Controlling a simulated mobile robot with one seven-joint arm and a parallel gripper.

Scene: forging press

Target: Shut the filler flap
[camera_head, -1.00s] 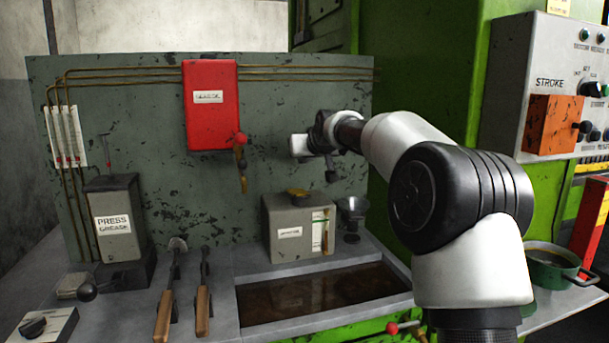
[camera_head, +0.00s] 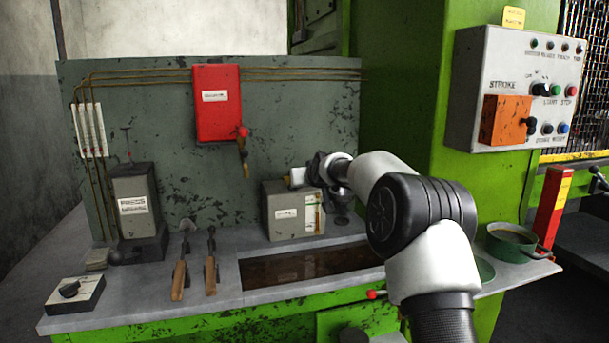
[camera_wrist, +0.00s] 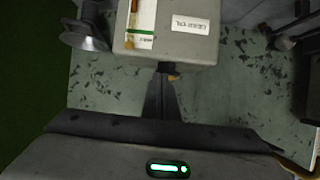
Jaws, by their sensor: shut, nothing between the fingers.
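The grey oil box (camera_head: 291,212) stands on the bench against the panel, with a label and a sight gauge on its front. It appears upside down in the wrist view (camera_wrist: 180,45). A small part of the yellow filler flap (camera_wrist: 174,77) shows at the box's top edge, beside my fingertips. The rest is hidden, so I cannot tell how far open it is. My gripper (camera_wrist: 164,72) is shut and empty, its tips at or very near that edge.
A funnel (camera_wrist: 86,35) stands close beside the box. An oil-filled tray (camera_head: 310,265) lies in front. A red box (camera_head: 217,105) with a hanging valve handle is on the panel above left. Two wooden-handled tools (camera_head: 180,280) lie left on the bench.

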